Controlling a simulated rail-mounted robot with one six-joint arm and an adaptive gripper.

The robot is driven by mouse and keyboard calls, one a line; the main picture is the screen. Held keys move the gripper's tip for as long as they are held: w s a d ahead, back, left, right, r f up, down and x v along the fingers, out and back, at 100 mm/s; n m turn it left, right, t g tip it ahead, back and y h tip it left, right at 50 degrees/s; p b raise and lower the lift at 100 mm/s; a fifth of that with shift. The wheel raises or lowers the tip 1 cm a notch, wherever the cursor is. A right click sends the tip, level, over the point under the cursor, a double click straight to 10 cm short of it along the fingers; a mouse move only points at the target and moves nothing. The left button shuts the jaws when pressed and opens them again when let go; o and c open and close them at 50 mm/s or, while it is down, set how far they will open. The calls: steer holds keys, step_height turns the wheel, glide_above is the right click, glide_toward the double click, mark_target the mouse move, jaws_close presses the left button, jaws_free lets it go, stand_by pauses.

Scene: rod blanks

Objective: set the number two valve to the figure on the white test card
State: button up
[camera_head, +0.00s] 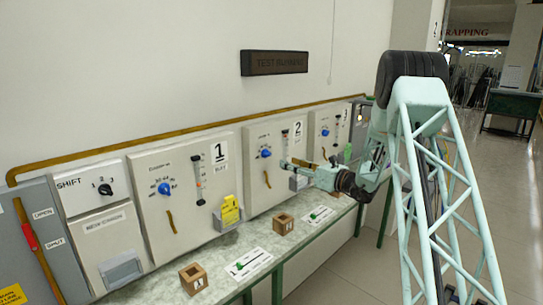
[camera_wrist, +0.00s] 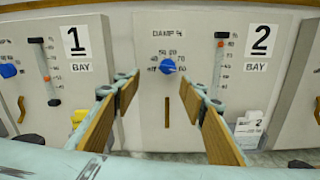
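The number two valve is a blue knob (camera_head: 265,153) on the bay 2 panel (camera_head: 254,190). In the wrist view the knob (camera_wrist: 168,66) sits under a "DAMP %" label in a ring of figures; its exact setting is too small to read. A white card (camera_wrist: 250,121) stands in a holder low on the right of that panel; its writing is not legible. My gripper (camera_wrist: 165,88) is open and empty, its tan-padded fingers on either side of and below the knob, apart from it. In the head view my gripper (camera_head: 290,163) is in front of the bay 2 panel.
The bay 1 panel has its own blue knob (camera_head: 165,188) and a yellow card (camera_head: 230,210). A further panel (camera_head: 322,126) stands beyond bay 2. Wooden blocks (camera_head: 193,278) and white cards with green pieces (camera_head: 248,264) lie on the bench (camera_head: 222,262).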

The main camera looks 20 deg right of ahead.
mark_target(269, 155)
steer(key=shift+w+d+f+m, duration=0.15)
steer(key=shift+d+f, duration=0.05)
steer(key=shift+d, duration=0.2)
steer(key=shift+w+d+f+m, duration=0.15)
steer(key=shift+d, duration=0.2)
steer(key=shift+p+x, duration=0.8)
steer(key=shift+x, duration=6.1)
steer(key=shift+w+d+r, duration=0.1)
steer(key=shift+d+r, duration=0.05)
steer(key=shift+c, duration=0.2)
steer(key=c, duration=0.8)
